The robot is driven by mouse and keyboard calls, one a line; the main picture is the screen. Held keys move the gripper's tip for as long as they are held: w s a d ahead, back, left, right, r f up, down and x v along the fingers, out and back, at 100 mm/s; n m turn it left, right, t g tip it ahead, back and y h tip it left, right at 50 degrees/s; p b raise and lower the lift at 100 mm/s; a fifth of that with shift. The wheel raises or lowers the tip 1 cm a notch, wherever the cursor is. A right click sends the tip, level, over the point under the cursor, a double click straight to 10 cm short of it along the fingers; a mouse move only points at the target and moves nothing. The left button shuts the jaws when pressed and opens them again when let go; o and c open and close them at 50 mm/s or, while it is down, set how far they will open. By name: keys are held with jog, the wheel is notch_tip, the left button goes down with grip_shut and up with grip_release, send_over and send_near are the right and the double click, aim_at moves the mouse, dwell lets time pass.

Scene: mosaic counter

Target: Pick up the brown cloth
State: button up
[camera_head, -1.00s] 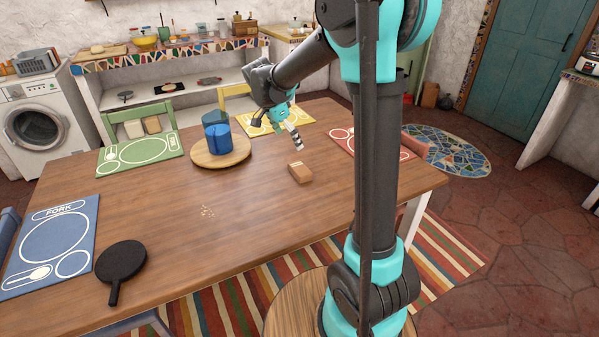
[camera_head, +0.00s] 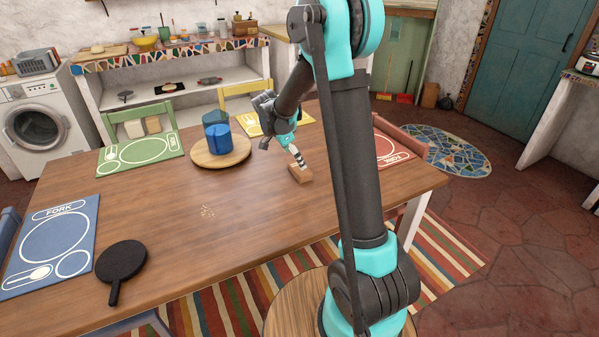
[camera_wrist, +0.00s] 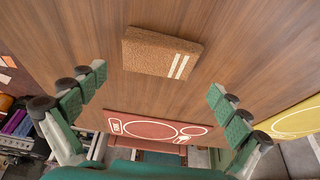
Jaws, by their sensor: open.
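The brown cloth (camera_head: 300,174) is a small folded block lying on the wooden table. In the wrist view the cloth (camera_wrist: 161,52) shows a rough brown surface with two pale stripes at its right end. My gripper (camera_head: 297,158) is just above the cloth, near its far side in the head view. In the wrist view my gripper (camera_wrist: 157,88) has its two green-padded fingers spread wide, with nothing between them. The cloth lies ahead of the fingertips, apart from them. In the head view the fingertips partly overlap the cloth, and contact cannot be told.
A round wooden board (camera_head: 222,160) with a blue pitcher (camera_head: 217,137) stands left of my gripper. Red (camera_head: 390,151), yellow (camera_head: 252,125), green (camera_head: 140,152) and blue (camera_head: 52,245) placemats lie along the edges. A black round paddle (camera_head: 121,262) and crumbs (camera_head: 207,211) lie nearer. The table's middle is clear.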

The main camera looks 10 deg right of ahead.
jog(key=shift+x, duration=2.7)
jog(key=shift+w+a, duration=0.1)
jog(key=shift+a, duration=0.05)
jog(key=c, duration=0.9)
jog(key=shift+r, duration=0.1)
notch_tip(320, 180, up, 20)
